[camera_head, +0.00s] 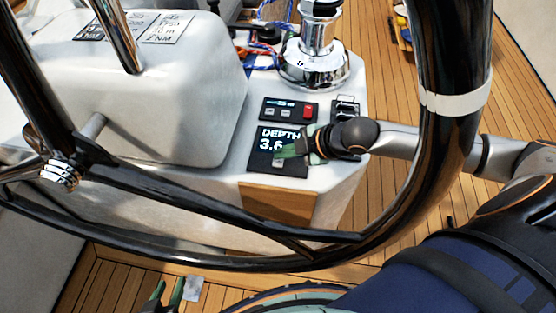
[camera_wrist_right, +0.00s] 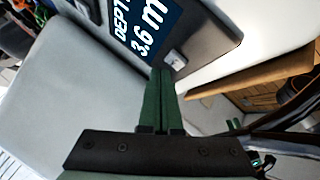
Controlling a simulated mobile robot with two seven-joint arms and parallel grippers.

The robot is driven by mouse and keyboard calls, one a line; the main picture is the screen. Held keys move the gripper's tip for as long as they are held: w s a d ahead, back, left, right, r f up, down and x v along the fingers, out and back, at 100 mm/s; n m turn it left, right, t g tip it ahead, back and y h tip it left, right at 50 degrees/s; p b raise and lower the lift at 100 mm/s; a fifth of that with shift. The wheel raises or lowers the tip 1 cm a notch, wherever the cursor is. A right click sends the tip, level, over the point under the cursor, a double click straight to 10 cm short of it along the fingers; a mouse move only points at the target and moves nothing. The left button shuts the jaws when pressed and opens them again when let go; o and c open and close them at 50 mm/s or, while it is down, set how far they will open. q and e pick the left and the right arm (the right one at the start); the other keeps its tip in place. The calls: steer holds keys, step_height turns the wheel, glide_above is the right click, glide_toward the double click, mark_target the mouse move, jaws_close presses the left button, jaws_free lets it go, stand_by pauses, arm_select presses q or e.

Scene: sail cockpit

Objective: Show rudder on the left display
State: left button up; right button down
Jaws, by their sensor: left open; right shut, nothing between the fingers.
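A dark display (camera_head: 263,165) on the white console reads "DEPTH 3.6" in the head view. In the right wrist view the display (camera_wrist_right: 200,30) reads "DEPTH 3.6 m" and has a small light grey button (camera_wrist_right: 174,60) near its lower edge. My right gripper (camera_head: 287,152) is shut and empty, over the display's right part. In the right wrist view its green fingertips (camera_wrist_right: 161,71) are beside the button; I cannot tell whether they touch it. My left gripper (camera_head: 167,287) is open and empty, low at the bottom edge, far from the display.
A black steering wheel (camera_head: 240,262) crosses the foreground, its rim passing below and right of the display. A small panel with a red button (camera_head: 308,112) sits above the display. A chrome winch (camera_head: 317,60) stands behind. A white housing (camera_head: 170,100) rises to the left.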

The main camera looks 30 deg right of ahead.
stand_by(1.1)
steer(key=shift+f, duration=0.2)
stand_by(0.4)
steer(key=shift+f, duration=0.2)
steer(key=shift+f, duration=0.5)
stand_by(0.6)
steer(key=shift+r, duration=0.1)
steer(key=shift+r+p, duration=0.8)
steer(key=shift+p, duration=0.4)
